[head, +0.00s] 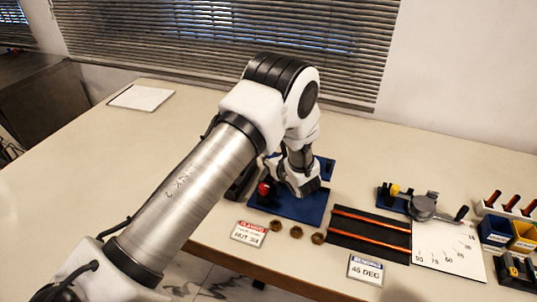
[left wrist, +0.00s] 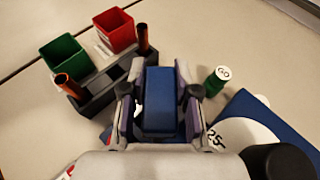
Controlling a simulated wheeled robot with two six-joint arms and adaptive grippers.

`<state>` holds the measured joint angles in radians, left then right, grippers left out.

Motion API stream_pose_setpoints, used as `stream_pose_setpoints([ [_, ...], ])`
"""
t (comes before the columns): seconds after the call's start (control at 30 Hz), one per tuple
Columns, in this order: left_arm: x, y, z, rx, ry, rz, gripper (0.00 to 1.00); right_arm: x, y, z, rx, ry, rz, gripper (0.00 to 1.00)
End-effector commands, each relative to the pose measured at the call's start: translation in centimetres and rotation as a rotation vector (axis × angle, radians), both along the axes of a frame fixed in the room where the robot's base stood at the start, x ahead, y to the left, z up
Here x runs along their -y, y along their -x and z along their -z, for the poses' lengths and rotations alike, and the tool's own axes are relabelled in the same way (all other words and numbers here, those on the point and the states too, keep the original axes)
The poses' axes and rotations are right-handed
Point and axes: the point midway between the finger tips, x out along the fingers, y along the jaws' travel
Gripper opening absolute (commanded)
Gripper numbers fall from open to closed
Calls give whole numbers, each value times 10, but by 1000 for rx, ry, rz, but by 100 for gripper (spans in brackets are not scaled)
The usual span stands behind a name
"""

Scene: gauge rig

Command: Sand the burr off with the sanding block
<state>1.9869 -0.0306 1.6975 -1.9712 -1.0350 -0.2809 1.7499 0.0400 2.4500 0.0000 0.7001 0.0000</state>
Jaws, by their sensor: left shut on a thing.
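My left gripper (head: 308,189) is low over a blue base plate (head: 292,208) near the table's front edge. In the left wrist view, my left gripper (left wrist: 159,108) is shut on a blue block (left wrist: 159,90), which looks like the sanding block. Its fingers press on both sides of the block. The block's underside is hidden, so I cannot tell whether it touches anything. The block does not show clearly in the head view. I cannot make out the burr. My right gripper is in neither view.
A dark rack (left wrist: 98,90) with a red bin (left wrist: 115,29) and a green bin (left wrist: 64,56) stands left of the block. A green GO gauge (left wrist: 216,82) stands right. Brass nuts (head: 296,231), a black board (head: 369,236) and a bending tool (head: 425,206) lie rightward. The table's left is mostly clear.

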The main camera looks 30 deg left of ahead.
Motion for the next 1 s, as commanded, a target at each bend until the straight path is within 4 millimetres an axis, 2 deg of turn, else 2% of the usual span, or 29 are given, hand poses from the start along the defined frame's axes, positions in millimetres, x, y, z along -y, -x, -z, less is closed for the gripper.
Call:
stream_pose_setpoints([
  [0.13, 5, 4, 2, -4, 2, 0, 0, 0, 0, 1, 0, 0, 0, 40],
  [0.43, 4, 4, 3, -3, 3, -1, 0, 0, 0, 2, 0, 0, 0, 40],
  [1.0, -22, -13, 3, -4, 3, -1, 0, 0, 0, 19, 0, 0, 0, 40],
])
